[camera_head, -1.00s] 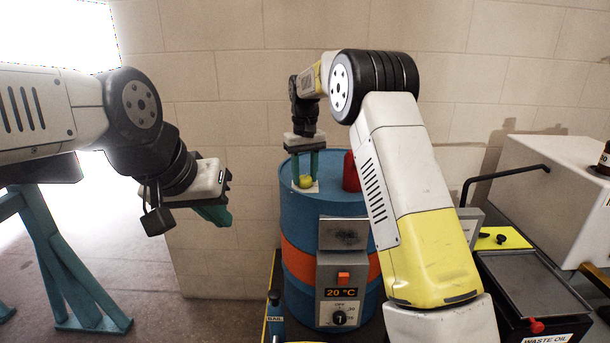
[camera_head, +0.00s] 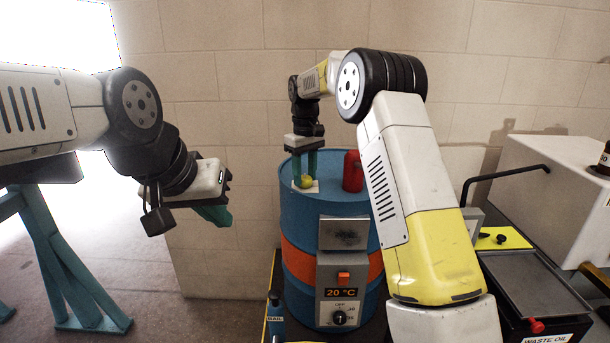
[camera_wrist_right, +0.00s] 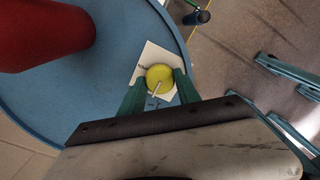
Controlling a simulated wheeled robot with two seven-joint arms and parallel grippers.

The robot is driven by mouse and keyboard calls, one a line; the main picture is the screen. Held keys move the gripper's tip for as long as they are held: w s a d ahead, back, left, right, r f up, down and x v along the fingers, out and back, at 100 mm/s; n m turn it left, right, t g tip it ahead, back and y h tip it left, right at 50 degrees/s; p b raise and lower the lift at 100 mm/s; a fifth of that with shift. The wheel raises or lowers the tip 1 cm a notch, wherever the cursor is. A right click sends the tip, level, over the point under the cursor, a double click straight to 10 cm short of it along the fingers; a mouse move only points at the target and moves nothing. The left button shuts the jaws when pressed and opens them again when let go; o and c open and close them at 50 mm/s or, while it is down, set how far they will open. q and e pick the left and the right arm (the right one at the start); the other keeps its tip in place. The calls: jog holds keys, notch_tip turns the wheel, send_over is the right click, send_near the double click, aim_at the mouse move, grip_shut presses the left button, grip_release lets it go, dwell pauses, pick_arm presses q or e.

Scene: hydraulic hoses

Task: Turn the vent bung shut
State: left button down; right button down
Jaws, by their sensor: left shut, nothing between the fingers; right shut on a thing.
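The vent bung (camera_head: 304,181) is a small yellow-green knob on a white label (camera_head: 313,188) on top of the blue drum (camera_head: 300,222). My right gripper (camera_head: 305,176) points down from above with its green fingers on either side of the bung. In the right wrist view the right gripper (camera_wrist_right: 160,84) is shut on the round yellow bung (camera_wrist_right: 159,75), which has a pale line mark across it. The label (camera_wrist_right: 148,60) lies under it; its print is too small to read. My left gripper (camera_head: 222,218) is shut and empty, in the air left of the drum.
A red cylinder (camera_head: 352,172) stands on the drum top close to the bung, and also fills the upper left of the right wrist view (camera_wrist_right: 45,30). A control box (camera_head: 340,290) reading 20 °C is on the drum's front. A waste oil tray (camera_head: 530,285) is at the right.

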aim_at(305, 177)
jog(key=c, duration=0.9)
grip_release()
jog(key=shift+o, duration=0.2)
notch_tip(305, 177, up, 8)
jog(key=shift+f, duration=0.1)
